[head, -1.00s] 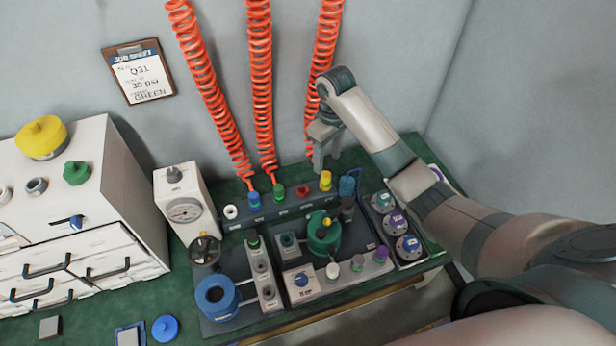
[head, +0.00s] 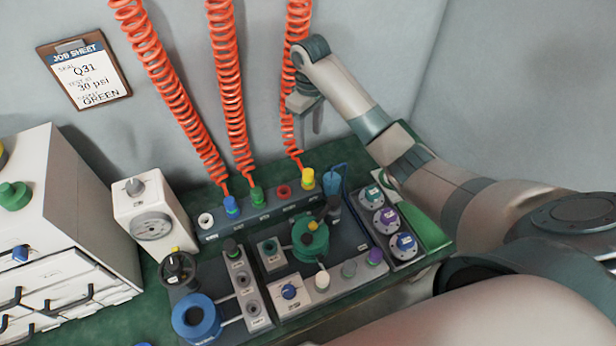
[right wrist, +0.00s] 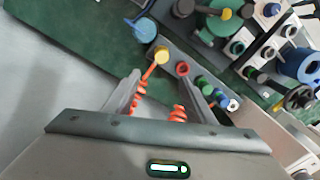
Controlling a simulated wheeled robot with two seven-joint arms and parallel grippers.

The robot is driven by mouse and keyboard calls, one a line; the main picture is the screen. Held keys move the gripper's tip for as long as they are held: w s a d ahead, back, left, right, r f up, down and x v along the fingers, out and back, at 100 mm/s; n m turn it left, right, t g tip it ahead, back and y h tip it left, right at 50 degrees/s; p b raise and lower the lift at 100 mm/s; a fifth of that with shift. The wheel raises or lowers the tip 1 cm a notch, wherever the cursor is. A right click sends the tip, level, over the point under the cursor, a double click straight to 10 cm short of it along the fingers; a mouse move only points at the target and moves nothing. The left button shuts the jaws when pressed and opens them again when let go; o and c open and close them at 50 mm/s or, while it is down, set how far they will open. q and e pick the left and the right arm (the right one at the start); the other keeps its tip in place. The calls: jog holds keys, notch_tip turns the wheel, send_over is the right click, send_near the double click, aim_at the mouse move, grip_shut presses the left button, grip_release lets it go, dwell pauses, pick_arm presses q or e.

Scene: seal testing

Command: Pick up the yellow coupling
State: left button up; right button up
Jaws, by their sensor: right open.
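The yellow coupling (head: 308,180) sits at the right end of a dark rail at the back of the green bench, on the end of the right orange coiled hose. It also shows in the right wrist view (right wrist: 161,54), beyond my fingertips. My right gripper (head: 305,118) is above the coupling in the head view, near the wall and the right hose, with its fingers apart. In the right wrist view my right gripper (right wrist: 161,76) is open, with orange hose coils showing between and behind its fingers. The coupling is apart from the fingers. My left gripper is not in view.
The rail also has a red port (head: 283,191), a green coupling (head: 257,196) and a blue coupling (head: 231,206). A blue item (head: 335,180) stands close right of the yellow coupling. A green fixture (head: 309,240) stands in front. A gauge box (head: 152,212) stands left.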

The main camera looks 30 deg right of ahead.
jog(key=p, duration=0.2)
send_near(309, 172)
jog(key=f, duration=0.5)
jog(key=shift+w+a+f, duration=0.1)
jog(key=shift+w+f, duration=0.05)
jog(key=shift+w, duration=0.15)
jog(key=shift+s+f, duration=0.2)
jog(key=shift+f, duration=0.3)
jog(key=f+p, duration=0.1)
jog(key=f, duration=0.2)
jog(key=shift+s, duration=0.2)
jog(key=shift+f, duration=0.6)
jog(key=c, duration=1.2)
